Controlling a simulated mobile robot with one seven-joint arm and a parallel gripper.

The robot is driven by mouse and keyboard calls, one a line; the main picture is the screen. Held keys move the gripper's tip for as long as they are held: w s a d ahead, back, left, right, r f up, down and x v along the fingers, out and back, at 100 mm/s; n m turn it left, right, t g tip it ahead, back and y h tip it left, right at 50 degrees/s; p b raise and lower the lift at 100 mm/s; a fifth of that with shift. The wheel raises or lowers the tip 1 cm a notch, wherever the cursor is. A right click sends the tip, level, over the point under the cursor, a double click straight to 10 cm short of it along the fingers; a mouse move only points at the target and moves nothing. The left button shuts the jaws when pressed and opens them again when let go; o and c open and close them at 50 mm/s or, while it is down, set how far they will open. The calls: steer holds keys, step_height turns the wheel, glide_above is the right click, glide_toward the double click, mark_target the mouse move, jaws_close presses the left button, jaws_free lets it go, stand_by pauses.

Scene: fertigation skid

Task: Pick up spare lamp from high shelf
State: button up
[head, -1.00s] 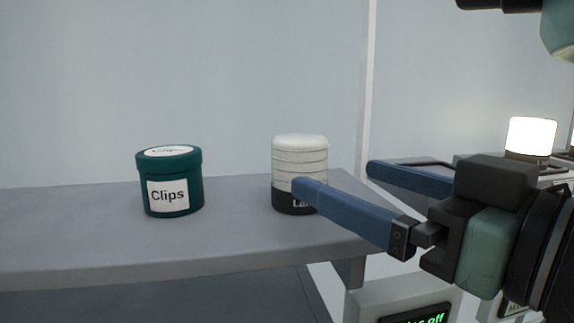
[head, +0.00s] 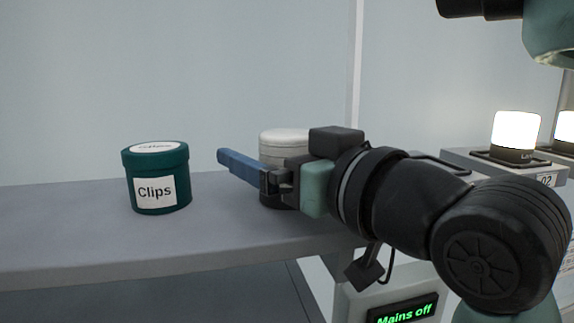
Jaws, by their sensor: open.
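The spare lamp (head: 284,136), a white ribbed cylinder on a black base, stands upright near the right end of the grey high shelf (head: 80,235). My gripper (head: 258,160) is open at the lamp, coming in from the right. Its near blue finger passes in front of the lamp and its tip reaches past the lamp's left side. The far finger is hidden, so I cannot tell whether the lamp is between the fingers or touched. The gripper body covers much of the lamp's lower and right part.
A green tub labelled Clips (head: 157,178) stands on the shelf left of the finger, with a gap between. A pale upright post (head: 355,70) rises behind. Lit lamps (head: 515,132) stand on a unit at right. A "Mains off" display (head: 402,312) is below.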

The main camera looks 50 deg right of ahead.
steer(key=shift+c, duration=0.3)
steer(key=c, duration=1.4)
steer(key=shift+c, duration=0.2)
steer(key=shift+r, duration=0.15)
